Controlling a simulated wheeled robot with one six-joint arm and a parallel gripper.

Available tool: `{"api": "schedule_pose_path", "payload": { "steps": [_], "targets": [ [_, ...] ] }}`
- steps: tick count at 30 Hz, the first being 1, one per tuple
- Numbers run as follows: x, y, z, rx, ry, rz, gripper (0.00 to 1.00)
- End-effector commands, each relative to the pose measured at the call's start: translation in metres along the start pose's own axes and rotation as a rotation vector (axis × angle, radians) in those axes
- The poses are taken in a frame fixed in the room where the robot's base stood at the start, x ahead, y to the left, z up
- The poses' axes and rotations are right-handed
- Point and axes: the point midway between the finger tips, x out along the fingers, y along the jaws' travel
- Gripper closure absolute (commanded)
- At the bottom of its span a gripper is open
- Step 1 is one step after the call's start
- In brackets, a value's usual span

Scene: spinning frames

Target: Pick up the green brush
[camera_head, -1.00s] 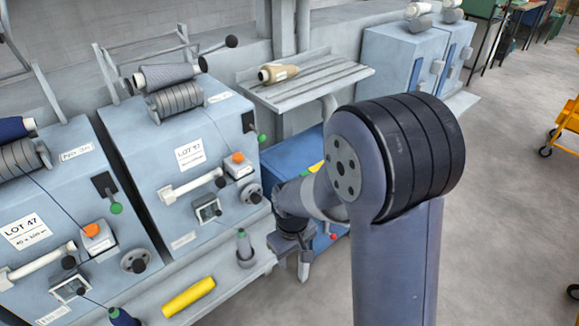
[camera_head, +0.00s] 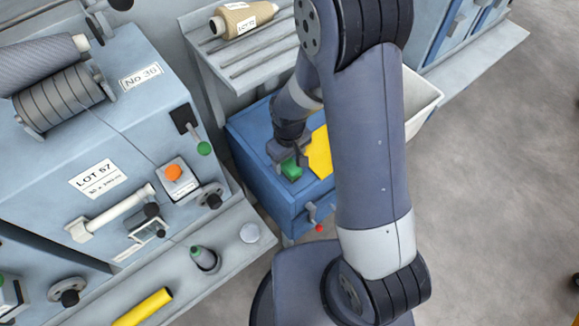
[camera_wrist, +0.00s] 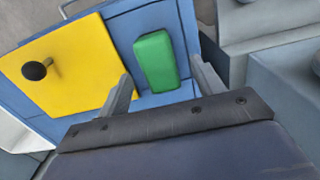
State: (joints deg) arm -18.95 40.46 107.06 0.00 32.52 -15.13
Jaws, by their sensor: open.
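The green brush (camera_wrist: 155,62) lies on the blue cabinet top (camera_wrist: 162,18), beside a yellow panel. It shows as a plain green block; no bristles are visible. In the head view the green brush (camera_head: 291,170) is partly hidden by my gripper (camera_head: 290,153). In the wrist view my gripper (camera_wrist: 165,90) is open, with one finger to the left of the brush and the other to its right. The brush lies between and ahead of the fingers, and no grip on it shows.
The yellow panel (camera_wrist: 62,85) has a dark knob (camera_wrist: 36,70) standing up from it. A slatted shelf (camera_head: 240,75) with a tan cone (camera_head: 243,17) is behind the cabinet. The grey-blue machine (camera_head: 85,140) stands to the left. Open floor (camera_head: 490,200) lies to the right.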

Motion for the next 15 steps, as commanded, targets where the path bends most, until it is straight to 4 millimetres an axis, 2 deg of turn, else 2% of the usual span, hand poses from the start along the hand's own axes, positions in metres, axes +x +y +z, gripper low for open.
{"api": "schedule_pose_path", "payload": {
  "steps": [1,6,15],
  "targets": [
    [0.009,0.001,0.001,0.001,-0.004,-0.001,0.36],
    [0.028,0.002,0.001,0.000,-0.001,0.000,0.36],
    [0.033,0.002,0.000,0.000,0.001,0.000,0.36]
  ]
}}
